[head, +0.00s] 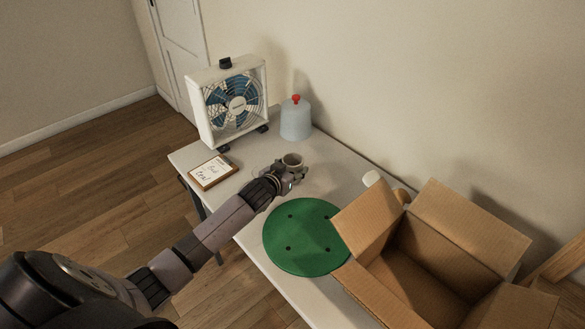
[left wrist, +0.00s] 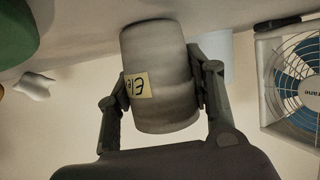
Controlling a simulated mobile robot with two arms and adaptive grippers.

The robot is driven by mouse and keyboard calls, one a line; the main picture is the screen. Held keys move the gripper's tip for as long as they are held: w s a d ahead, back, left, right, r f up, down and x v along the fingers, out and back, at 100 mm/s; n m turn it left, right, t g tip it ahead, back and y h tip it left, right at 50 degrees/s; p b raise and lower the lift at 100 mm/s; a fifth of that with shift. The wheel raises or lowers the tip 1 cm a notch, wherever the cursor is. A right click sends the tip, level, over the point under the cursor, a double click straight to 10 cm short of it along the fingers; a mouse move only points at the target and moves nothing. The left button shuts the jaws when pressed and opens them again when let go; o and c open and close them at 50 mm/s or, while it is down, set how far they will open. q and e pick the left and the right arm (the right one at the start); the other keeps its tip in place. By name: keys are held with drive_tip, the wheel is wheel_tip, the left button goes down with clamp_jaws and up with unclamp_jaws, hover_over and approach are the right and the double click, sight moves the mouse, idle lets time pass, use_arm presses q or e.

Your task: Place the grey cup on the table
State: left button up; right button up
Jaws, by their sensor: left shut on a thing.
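The grey cup (head: 292,160) is near the middle of the white table (head: 335,178) in the head view. My left gripper (head: 292,174) is shut on it. In the left wrist view the cup (left wrist: 160,105) sits between the two fingers of my left gripper (left wrist: 160,90), with a yellow label with dark letters on its side. That view is upside down, and the cup's end is close to the tabletop (left wrist: 85,45); I cannot tell whether it touches. My right gripper is not in view.
A box fan (head: 228,104) and a bluish jug with a red cap (head: 296,120) stand at the back. A framed note (head: 213,172) lies at the left edge. A green disc (head: 305,237) and an open cardboard box (head: 425,260) take up the front. A small white object (head: 371,179) is by the wall.

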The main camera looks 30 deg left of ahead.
use_arm(q)
drive_tip(key=o, duration=1.3)
drive_tip(key=shift+f, duration=0.1)
drive_tip(key=shift+r, duration=0.2)
drive_tip(key=shift+s, duration=0.4)
drive_tip(key=v, duration=1.1)
drive_tip(key=shift+s+r, duration=0.1)
